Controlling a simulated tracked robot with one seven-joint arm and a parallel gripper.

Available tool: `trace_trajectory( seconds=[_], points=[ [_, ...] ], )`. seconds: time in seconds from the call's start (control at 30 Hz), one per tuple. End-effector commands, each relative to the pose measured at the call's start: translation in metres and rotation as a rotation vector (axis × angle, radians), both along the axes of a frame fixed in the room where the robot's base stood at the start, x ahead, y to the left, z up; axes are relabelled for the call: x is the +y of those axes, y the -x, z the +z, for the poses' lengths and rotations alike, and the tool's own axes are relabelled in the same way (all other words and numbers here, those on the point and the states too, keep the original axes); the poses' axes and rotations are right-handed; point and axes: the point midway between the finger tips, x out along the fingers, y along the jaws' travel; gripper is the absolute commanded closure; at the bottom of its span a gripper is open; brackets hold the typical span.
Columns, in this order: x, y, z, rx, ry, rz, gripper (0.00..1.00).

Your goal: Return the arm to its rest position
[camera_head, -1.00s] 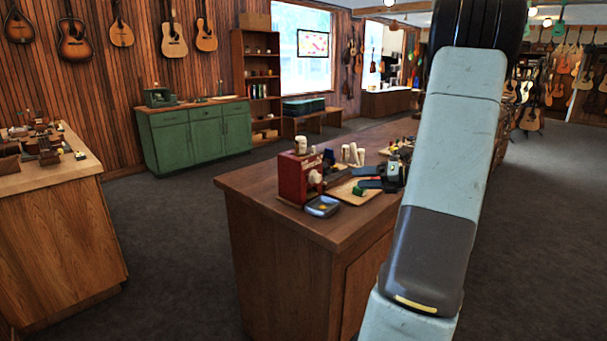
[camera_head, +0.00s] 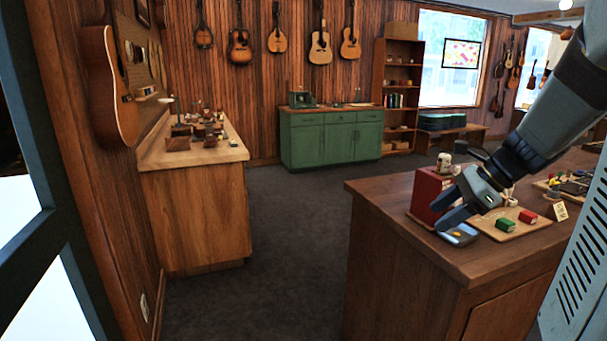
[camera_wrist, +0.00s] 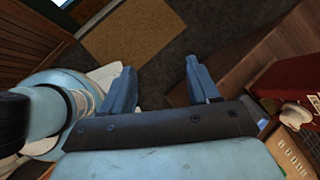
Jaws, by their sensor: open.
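My gripper (camera_head: 440,213) shows at the right of the head view, in front of the red machine and near the small blue-grey tray (camera_head: 460,234) at the counter corner. Its two blue fingers stand apart with nothing between them. In the wrist view my gripper (camera_wrist: 162,85) is open and empty, with the dark floor (camera_wrist: 162,62) beyond the fingers. My arm comes down from the upper right of the head view, bent above the counter. I cannot tell the exact gap between gripper and counter.
The wooden counter (camera_head: 400,222) carries the red machine (camera_head: 430,190), a board (camera_head: 511,225) with green and red blocks, and other small items. The red machine also shows at the right of the wrist view (camera_wrist: 292,82). Clear floor lies between this counter and the left workbench (camera_head: 200,215).

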Motion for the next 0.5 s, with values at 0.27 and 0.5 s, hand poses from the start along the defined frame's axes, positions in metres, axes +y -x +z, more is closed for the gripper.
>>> trace_trajectory(
  seconds=[0.27, 0.5],
  points=[
    [0.045, 0.055, 0.013, -0.216, 0.366, 0.475, 0.40],
    [0.063, 0.099, 0.024, -0.407, 0.665, 0.890, 0.40]
  ],
)
